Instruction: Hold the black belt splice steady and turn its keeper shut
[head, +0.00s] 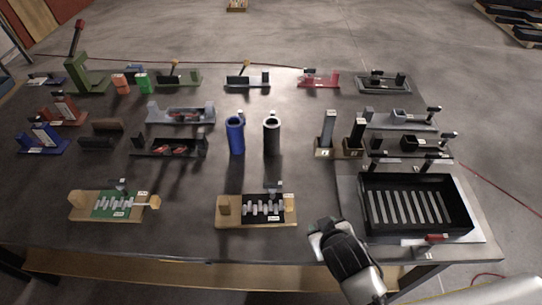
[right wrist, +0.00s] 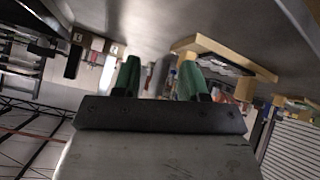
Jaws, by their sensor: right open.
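The black belt splice (head: 264,209) lies on a wooden base (head: 225,211) near the front middle of the table. It has a row of pale lacing pieces across it. A small dark upright part (head: 274,187), which may be the keeper, stands at its back edge; whether it is turned cannot be told. My right gripper (head: 322,230) is just right of the base, apart from it. In the right wrist view its green fingers (right wrist: 158,78) are open and empty, with a wooden base (right wrist: 210,45) beyond them. My left gripper is not in view.
A similar green splice (head: 112,204) on a wooden base lies to the left. A black slotted tray (head: 415,232) stands to the right. Blue (head: 235,136) and black (head: 272,137) cylinders stand behind the splice. The table between the two splices is clear.

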